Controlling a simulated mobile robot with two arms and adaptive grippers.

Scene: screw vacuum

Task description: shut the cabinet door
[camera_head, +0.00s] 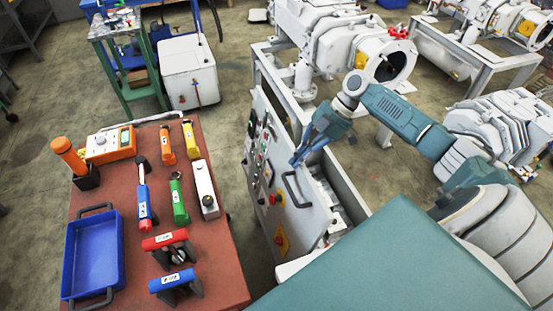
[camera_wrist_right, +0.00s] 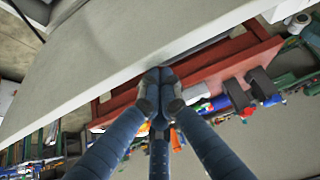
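The cabinet door (camera_head: 302,221) is a pale panel with a dark bar handle (camera_head: 296,190), knobs and a red-and-yellow switch. It stands ajar, with a gap and pale inner parts visible behind its upper right edge. My right gripper (camera_head: 296,161) is at the door's top edge, above the handle; I cannot tell whether it touches. In the right wrist view, its blue fingers come together at the tips (camera_wrist_right: 160,88) with nothing seen between them. A large pale surface (camera_wrist_right: 125,55), probably the door, lies just beyond the tips. My left gripper is out of view.
A red-brown table (camera_head: 117,206) with tools and a blue tray (camera_head: 95,252) stands left of the cabinet. White pump machines (camera_head: 335,35) stand behind it and at right. A white box (camera_head: 188,72) stands at the back. Floor shows between table and cabinet.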

